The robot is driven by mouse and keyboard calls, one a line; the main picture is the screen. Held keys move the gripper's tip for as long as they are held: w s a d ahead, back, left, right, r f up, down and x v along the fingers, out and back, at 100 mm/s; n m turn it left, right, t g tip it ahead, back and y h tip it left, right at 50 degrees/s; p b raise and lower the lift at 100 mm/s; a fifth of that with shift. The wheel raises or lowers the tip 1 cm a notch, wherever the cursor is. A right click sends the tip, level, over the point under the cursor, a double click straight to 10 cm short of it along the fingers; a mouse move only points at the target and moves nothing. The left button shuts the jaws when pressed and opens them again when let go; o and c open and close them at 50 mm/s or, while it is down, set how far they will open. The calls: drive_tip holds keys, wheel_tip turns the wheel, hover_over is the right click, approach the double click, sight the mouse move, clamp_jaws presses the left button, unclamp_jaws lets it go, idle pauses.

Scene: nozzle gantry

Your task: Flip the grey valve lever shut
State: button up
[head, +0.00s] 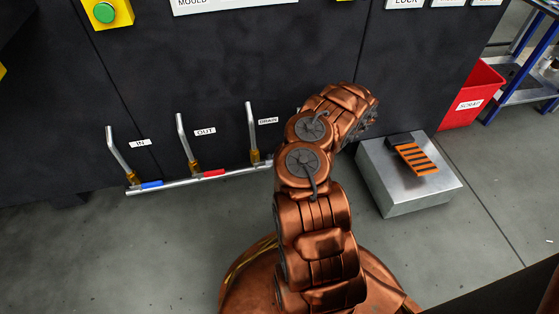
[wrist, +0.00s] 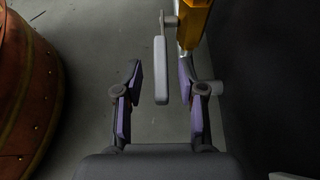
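A light grey lever (wrist: 160,70) hangs from a yellow-orange valve body (wrist: 195,22) in the wrist view. My gripper (wrist: 160,77) is open, with one finger on each side of the lever. Gaps show on both sides, and the right finger is closer. In the head view, three grey levers stand on a low pipe: the IN lever (head: 117,150), the OUT lever (head: 183,142) and the DRAIN lever (head: 252,128). My arm hides the fingers and the lever between them there, so I cannot tell a label for that lever.
A dark cabinet wall (head: 90,70) stands behind the levers and shows at right in the wrist view. A metal box (head: 405,190) with an orange-striped item (head: 417,158) sits right of my arm. A red SCRAP bin (head: 470,95) stands farther right. Floor at front left is clear.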

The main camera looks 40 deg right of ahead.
drive_tip(key=v, duration=1.1)
drive_tip(key=shift+s+d, duration=0.1)
drive_tip(key=shift+s, duration=0.05)
